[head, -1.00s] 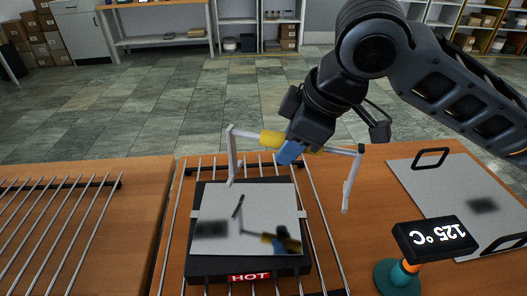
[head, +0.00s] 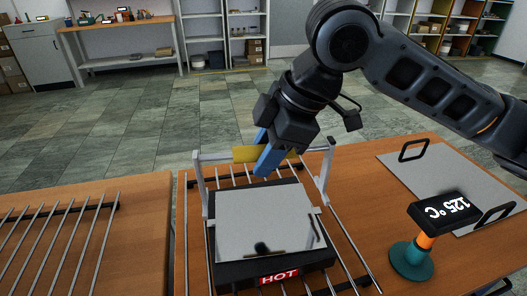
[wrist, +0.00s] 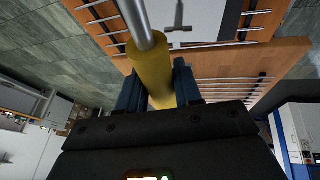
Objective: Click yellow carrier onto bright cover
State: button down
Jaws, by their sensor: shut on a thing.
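The yellow carrier (head: 244,155) is a bar with a yellow grip and a pale leg hanging at each end. My gripper (head: 268,152), with blue fingers, is shut on the yellow grip; the wrist view also shows the grip (wrist: 153,72) between the fingers. The bright cover (head: 262,222) is a mirror-like plate lying flat on a black block marked HOT (head: 280,277). The carrier's bar is level above the cover's far part. Its legs reach down beside the cover's left and right edges, near small side tabs. I cannot tell whether the legs are latched on.
The block stands on a metal-rod rack (head: 355,255). A display reading 125 °C (head: 445,209) stands on a teal base (head: 411,260) at right. Behind it lies a grey plate (head: 455,185) with black handles. Another rod rack (head: 60,240) is at left.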

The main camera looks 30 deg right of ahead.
jog(key=shift+f+b, duration=1.6)
jog(key=shift+f, duration=0.55)
jog(key=shift+f, duration=0.45)
dwell(0.4)
jog(key=shift+s+a+f+b, duration=0.1)
jog(key=shift+s+f+b, duration=0.1)
jog(key=shift+f+b, duration=0.65)
dwell(1.0)
jog(key=shift+r, duration=0.25)
jog(key=shift+w+r+p, duration=0.2)
jog(key=shift+r+p, duration=2.1)
jog(key=shift+r, duration=0.4)
